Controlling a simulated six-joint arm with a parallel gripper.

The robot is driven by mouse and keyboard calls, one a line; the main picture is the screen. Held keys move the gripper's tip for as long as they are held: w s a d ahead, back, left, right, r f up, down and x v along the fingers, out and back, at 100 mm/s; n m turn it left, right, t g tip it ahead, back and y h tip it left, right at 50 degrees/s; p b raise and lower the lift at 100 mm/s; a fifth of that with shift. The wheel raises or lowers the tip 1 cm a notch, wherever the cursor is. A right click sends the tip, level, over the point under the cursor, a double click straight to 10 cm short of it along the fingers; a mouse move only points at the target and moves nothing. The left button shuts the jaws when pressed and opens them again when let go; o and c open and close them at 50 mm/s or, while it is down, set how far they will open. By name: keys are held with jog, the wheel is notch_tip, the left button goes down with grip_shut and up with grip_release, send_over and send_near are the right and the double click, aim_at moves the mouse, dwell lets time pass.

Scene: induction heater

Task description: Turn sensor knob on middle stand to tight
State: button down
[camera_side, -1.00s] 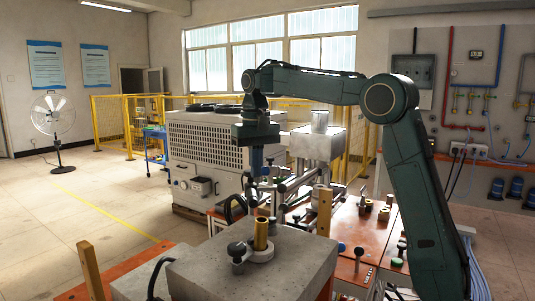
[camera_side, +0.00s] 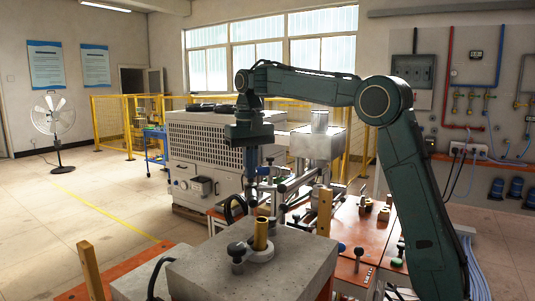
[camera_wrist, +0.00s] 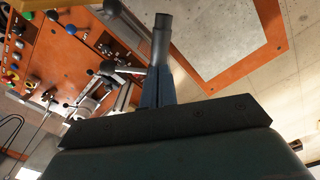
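My gripper (camera_side: 250,178) points down in the side view, above the clutter of stands and rods behind the grey block. It also shows in the wrist view (camera_wrist: 162,24), with blue fingers and a dark tip seen nearly edge-on, so their gap cannot be made out. I see nothing held. A metal stand with rods (camera_side: 298,183) is just right of the gripper. Dark round knobs show near it, one in the wrist view (camera_wrist: 108,68) left of the fingers and apart from them. Which one is the middle stand's sensor knob I cannot tell.
A grey block (camera_side: 295,262) in front carries a brass tube (camera_side: 260,234) in a pale ring and a black knob (camera_side: 237,252). A large white machine (camera_side: 205,145) stands behind. An orange bench (camera_side: 350,225) with small parts lies right.

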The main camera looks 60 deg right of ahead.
jog(key=shift+s+a, duration=0.2)
jog(key=shift+a, duration=0.05)
dwell(0.6)
notch_tip(320, 180, up, 6)
dwell(0.8)
jog(key=d, duration=0.1)
jog(key=s+d+r, duration=0.1)
jog(key=shift+d, duration=0.3)
jog(key=shift+f, duration=0.15)
notch_tip(320, 180, down, 7)
dwell(0.9)
